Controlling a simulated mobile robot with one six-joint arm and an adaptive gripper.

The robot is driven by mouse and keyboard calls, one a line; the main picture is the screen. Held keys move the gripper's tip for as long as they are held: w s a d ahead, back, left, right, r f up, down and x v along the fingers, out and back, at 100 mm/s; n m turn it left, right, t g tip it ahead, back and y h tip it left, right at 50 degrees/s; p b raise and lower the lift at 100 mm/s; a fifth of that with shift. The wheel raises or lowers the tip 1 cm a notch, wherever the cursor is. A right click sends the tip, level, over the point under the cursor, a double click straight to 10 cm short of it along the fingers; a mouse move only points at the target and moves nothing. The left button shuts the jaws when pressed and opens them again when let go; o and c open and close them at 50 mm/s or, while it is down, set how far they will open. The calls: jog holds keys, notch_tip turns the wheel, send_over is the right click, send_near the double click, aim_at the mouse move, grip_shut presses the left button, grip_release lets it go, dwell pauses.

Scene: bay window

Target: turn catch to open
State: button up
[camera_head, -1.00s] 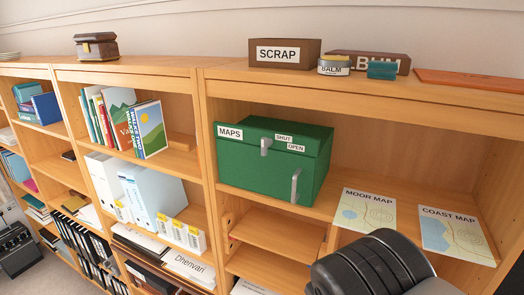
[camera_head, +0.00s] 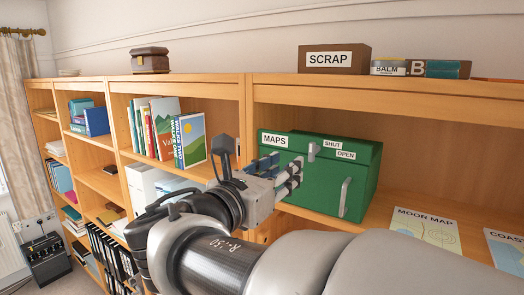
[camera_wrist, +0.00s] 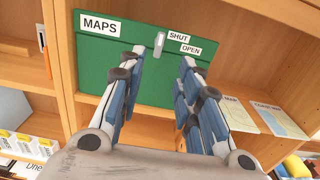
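The green box (camera_head: 325,180) labelled MAPS stands on a shelf. Its small grey catch (camera_head: 312,151) sits upright on the front near the lid, left of the SHUT label (camera_head: 332,145) and the OPEN label (camera_head: 346,155). The catch also shows in the wrist view (camera_wrist: 160,44). A grey bar handle (camera_head: 344,197) is on the box's front, lower right. My gripper (camera_head: 284,164) is open and empty in front of the box, with fingers apart in the wrist view (camera_wrist: 160,62). The catch shows beyond and between the fingertips, apart from them.
The Moor map (camera_head: 427,228) and another map (camera_head: 507,248) lie on the shelf right of the box. A SCRAP box (camera_head: 334,60) and tins stand on top.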

aim_at(311, 151)
jog(key=p+x, duration=0.2)
jog(key=x, duration=1.2)
jog(key=shift+w+d+f, duration=0.1)
jog(key=shift+w+d, duration=0.1)
jog(key=shift+w, duration=0.1)
jog(key=shift+c, duration=0.4)
grip_shut()
